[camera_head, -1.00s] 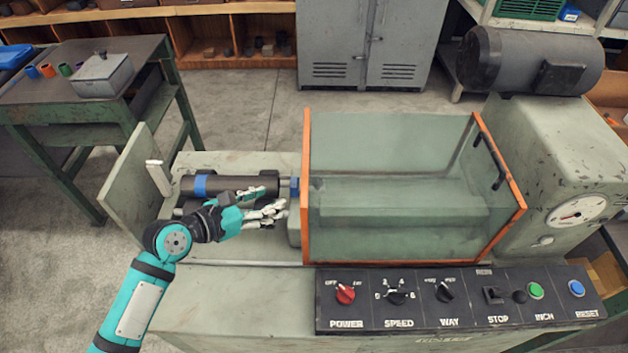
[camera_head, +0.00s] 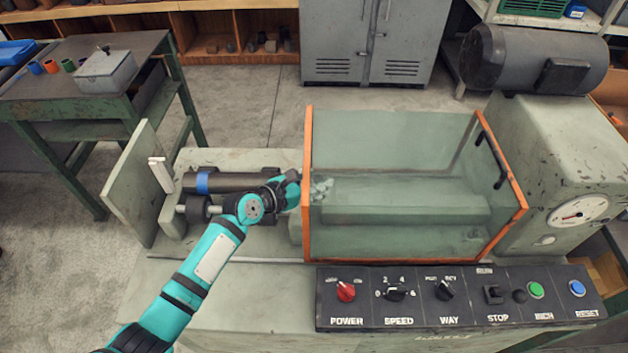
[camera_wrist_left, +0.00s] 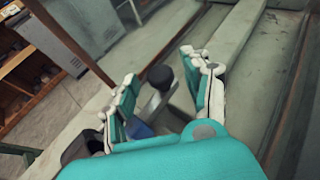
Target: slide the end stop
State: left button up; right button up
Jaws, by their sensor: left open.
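My left gripper (camera_head: 320,188) reaches in from the left behind the clear guard (camera_head: 305,230), and its pale fingers show dimly through the pane. In the left wrist view my left gripper (camera_wrist_left: 163,72) is open, with fingers spread on both sides of a black round knob (camera_wrist_left: 160,77) on a grey bar. I cannot tell whether a finger touches it. A dark pipe with a blue band (camera_head: 203,183) lies on the machine left of the guard, partly behind my arm. A pale upright piece (camera_head: 160,173) stands at its left end. I cannot tell which part is the end stop.
The control panel (camera_head: 460,298) with a red knob and several buttons runs along the front. A grey motor (camera_head: 533,58) sits at the back right. A side table (camera_head: 55,95) with a grey box stands left. The guard's orange frame is close to my arm.

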pick_arm(q)
jog(key=shift+c, duration=0.3)
grip_shut()
jog(key=shift+a+p, duration=0.35)
jog(key=shift+a, duration=1.25)
jog(key=shift+o, duration=0.3)
grip_release()
